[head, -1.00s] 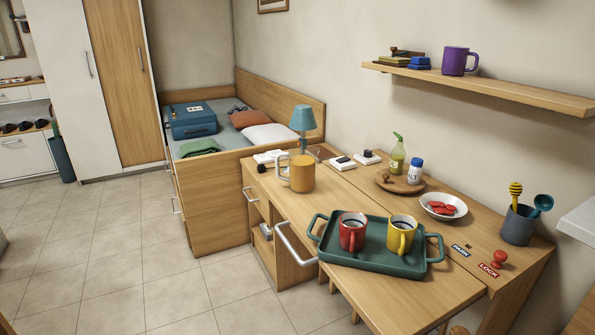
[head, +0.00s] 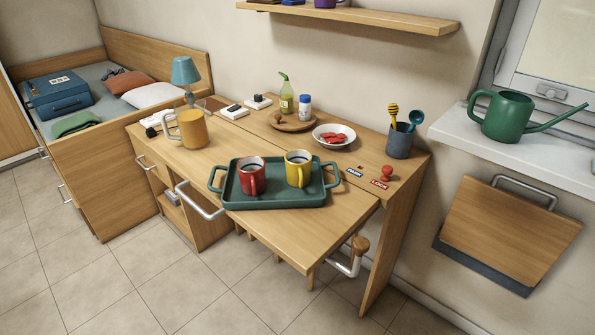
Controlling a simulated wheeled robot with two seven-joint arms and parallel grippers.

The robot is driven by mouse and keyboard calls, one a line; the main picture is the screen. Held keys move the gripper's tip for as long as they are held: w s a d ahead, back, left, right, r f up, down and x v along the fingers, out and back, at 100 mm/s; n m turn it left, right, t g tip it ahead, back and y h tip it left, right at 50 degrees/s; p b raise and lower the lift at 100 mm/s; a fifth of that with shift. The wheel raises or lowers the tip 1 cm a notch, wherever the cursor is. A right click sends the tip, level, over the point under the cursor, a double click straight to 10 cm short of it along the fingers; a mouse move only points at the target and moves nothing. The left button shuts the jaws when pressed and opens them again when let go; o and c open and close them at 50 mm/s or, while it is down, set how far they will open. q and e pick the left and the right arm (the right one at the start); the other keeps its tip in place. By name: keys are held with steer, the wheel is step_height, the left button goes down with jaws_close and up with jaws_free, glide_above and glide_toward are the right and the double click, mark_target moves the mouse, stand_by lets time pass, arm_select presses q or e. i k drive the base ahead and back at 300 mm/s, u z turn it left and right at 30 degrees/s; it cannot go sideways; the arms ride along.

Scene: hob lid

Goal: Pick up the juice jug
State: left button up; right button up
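The juice jug (head: 194,130) is an orange, upright jug with a handle on its left side. It stands on the wooden desk (head: 165,160), near the desk's left end, in the head view. Nothing hides it. Neither of my grippers is in view.
A green tray (head: 275,203) with a red mug (head: 251,178) and a yellow mug (head: 298,168) stands right of the jug. A lamp (head: 186,73) stands behind the jug. A metal bar handle (head: 199,205) juts from the desk's front. The tiled floor before it is clear.

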mark_target(190, 114)
steer(key=u, duration=2)
steer(key=i, duration=2.05)
steer(key=z, duration=2.3)
